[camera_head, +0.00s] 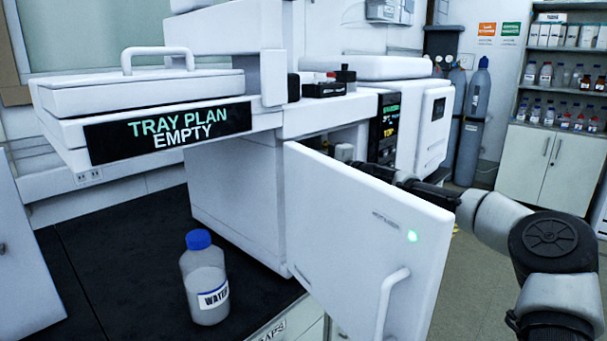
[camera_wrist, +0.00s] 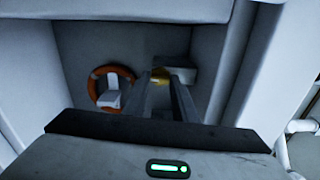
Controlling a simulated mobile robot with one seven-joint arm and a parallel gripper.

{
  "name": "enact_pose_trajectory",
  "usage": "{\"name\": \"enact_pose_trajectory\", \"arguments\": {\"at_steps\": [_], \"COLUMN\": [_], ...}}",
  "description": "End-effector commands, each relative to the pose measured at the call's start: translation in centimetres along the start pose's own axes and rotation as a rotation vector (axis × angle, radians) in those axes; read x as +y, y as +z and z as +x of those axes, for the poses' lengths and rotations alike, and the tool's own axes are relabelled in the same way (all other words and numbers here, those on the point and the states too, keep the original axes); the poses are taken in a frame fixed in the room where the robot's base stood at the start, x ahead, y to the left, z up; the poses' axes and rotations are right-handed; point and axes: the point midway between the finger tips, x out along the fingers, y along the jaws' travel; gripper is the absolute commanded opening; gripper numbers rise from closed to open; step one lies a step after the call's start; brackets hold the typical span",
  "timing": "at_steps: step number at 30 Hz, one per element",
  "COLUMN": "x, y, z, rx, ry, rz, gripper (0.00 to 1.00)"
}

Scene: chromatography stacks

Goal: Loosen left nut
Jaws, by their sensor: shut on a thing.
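In the wrist view my gripper (camera_wrist: 160,84) reaches into a grey compartment, its two fingers close together. A pale grey block (camera_wrist: 182,75) sits just right of the fingertips. In the head view the open white door hides my gripper.
An orange ring (camera_wrist: 121,74) with a white piece (camera_wrist: 110,93) lies left of the fingers. The open white door (camera_head: 350,225) stands in front of my arm. A water bottle (camera_head: 204,280) stands on the black bench (camera_head: 120,270). A tray labelled empty (camera_head: 170,132) juts out above.

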Motion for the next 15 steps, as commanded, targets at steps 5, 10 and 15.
{"name": "enact_pose_trajectory", "arguments": {"at_steps": [5, 10, 15], "x": [0.29, 0.16, 0.09], "y": [0.04, 0.02, 0.01], "z": [0.0, 0.0, 0.0], "rx": [-0.002, -0.001, -0.001], "ry": [0.001, 0.001, 0.002], "rz": [-0.067, -0.096, -0.105], "gripper": [0.03, 0.03, 0.03]}}
